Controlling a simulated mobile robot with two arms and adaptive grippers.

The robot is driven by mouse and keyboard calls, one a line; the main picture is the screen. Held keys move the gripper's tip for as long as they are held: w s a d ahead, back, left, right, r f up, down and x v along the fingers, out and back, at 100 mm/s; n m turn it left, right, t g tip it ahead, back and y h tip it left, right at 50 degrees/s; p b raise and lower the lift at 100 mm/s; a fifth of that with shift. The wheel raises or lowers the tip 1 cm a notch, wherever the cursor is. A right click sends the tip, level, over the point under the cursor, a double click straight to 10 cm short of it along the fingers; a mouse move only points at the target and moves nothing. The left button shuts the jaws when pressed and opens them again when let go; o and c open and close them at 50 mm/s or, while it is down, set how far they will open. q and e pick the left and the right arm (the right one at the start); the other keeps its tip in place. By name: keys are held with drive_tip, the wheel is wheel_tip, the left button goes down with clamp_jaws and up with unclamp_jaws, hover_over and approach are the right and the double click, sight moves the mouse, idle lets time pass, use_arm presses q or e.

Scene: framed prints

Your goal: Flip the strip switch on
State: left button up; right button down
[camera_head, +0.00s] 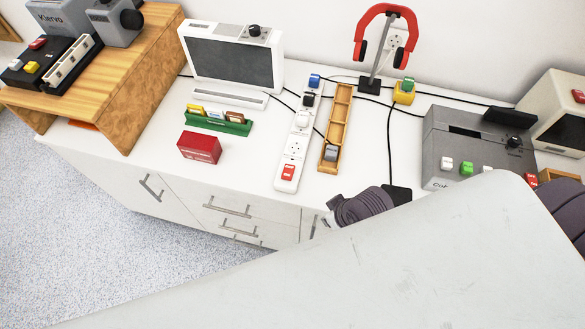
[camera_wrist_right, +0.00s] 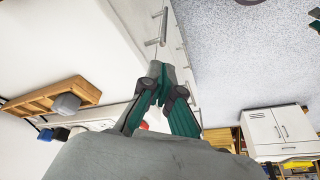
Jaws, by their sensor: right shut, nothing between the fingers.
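The white power strip (camera_head: 294,147) lies lengthwise on the white cabinet top, with its front end near the front edge. Its red rocker switch (camera_head: 288,172) is at that front end. In the right wrist view, part of a white strip (camera_wrist_right: 97,123) and a bit of red (camera_wrist_right: 143,125) show behind my right gripper (camera_wrist_right: 162,72). The right gripper's green and dark fingers are together and empty. In the head view, my right arm's dark wrist part is right of the strip, and I cannot make out the fingertips there. My left gripper is not in view.
A wooden tray (camera_head: 330,158) stands close along the strip's right side. A red box (camera_head: 199,147) and a green holder (camera_head: 218,123) are to its left. A grey device (camera_head: 436,150) and a headphone stand (camera_head: 372,78) are right and behind. Drawer handles (camera_head: 227,210) protrude below the edge.

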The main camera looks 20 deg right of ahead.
drive_tip(key=w+a+r+n+y, duration=0.3)
drive_tip(key=w+r+n+y, duration=0.15)
drive_tip(key=r, duration=0.25)
drive_tip(key=w+d+r+n+y, duration=0.2)
drive_tip(key=w+d+r, duration=0.3)
drive_tip(key=w, duration=0.3)
drive_tip(key=shift+w+d+r, duration=0.15)
drive_tip(key=shift+d+r, duration=0.15)
drive_tip(key=shift+n+y, duration=0.25)
drive_tip(key=p, duration=0.3)
hover_over(283, 175)
drive_tip(key=d, duration=0.3)
drive_tip(key=f, duration=0.6)
drive_tip(key=shift+s+a+f, duration=0.1)
drive_tip(key=shift+s+f, duration=0.2)
drive_tip(key=f, duration=0.1)
drive_tip(key=f+p, duration=0.1)
drive_tip(key=f, duration=0.1)
drive_tip(key=shift+s+a+f, duration=0.2)
drive_tip(key=shift+f, duration=0.1)
drive_tip(key=shift+s+f, duration=0.1)
drive_tip(key=shift+f, duration=0.35)
